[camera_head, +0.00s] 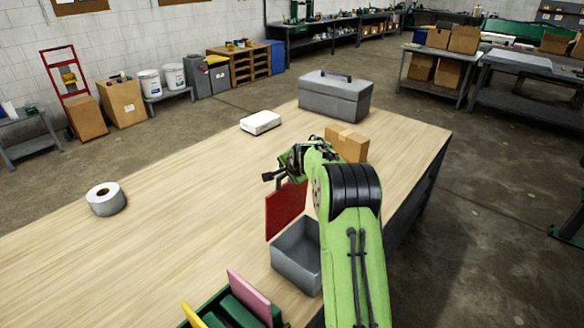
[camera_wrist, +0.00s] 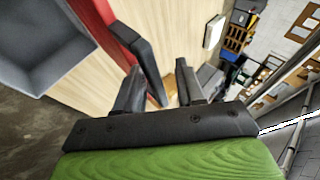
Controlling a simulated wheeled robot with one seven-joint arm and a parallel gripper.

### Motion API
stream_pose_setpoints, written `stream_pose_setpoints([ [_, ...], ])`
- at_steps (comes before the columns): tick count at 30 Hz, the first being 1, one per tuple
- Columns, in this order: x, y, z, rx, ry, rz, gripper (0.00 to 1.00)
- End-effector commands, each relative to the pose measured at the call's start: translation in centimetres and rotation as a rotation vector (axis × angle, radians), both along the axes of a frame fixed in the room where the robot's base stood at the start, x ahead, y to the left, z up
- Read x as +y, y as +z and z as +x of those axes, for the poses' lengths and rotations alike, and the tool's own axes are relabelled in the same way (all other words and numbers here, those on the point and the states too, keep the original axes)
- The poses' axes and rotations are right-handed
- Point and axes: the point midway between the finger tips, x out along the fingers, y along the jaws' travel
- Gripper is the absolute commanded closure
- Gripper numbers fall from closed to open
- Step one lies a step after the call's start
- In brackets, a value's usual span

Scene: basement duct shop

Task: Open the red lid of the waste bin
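The waste bin (camera_head: 298,262) is a small grey open-topped box near the table's right edge; its inside shows. Its red lid (camera_head: 284,212) stands raised, roughly upright, along the bin's far left side. In the wrist view the grey bin (camera_wrist: 40,45) is at the upper left, with the red lid (camera_wrist: 95,14) beside it. A dark bar (camera_wrist: 138,52) lies along the lid, probably its handle.
A cardboard box (camera_head: 347,142) is behind my arm. A grey toolbox (camera_head: 335,98) and white box (camera_head: 261,122) stand farther back. A tape roll (camera_head: 105,199) is at left. A green rack (camera_head: 238,312) with coloured panels is in front. The table's left middle is clear.

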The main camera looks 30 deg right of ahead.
Motion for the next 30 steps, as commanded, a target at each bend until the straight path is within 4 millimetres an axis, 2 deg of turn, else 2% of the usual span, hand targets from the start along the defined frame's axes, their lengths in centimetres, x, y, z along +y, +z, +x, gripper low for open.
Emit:
stream_pose_setpoints([
  [9, 1.3, 6.2, -6.2, -0.014, -0.002, -0.006, 0.62],
  [15, 2.0, 9.4, -9.3, -0.014, 0.0, -0.006, 0.62],
  [20, 2.3, 10.3, -10.3, -0.013, -0.001, -0.005, 0.62],
  [30, 2.3, 10.4, -10.3, -0.013, 0.001, -0.005, 0.62],
])
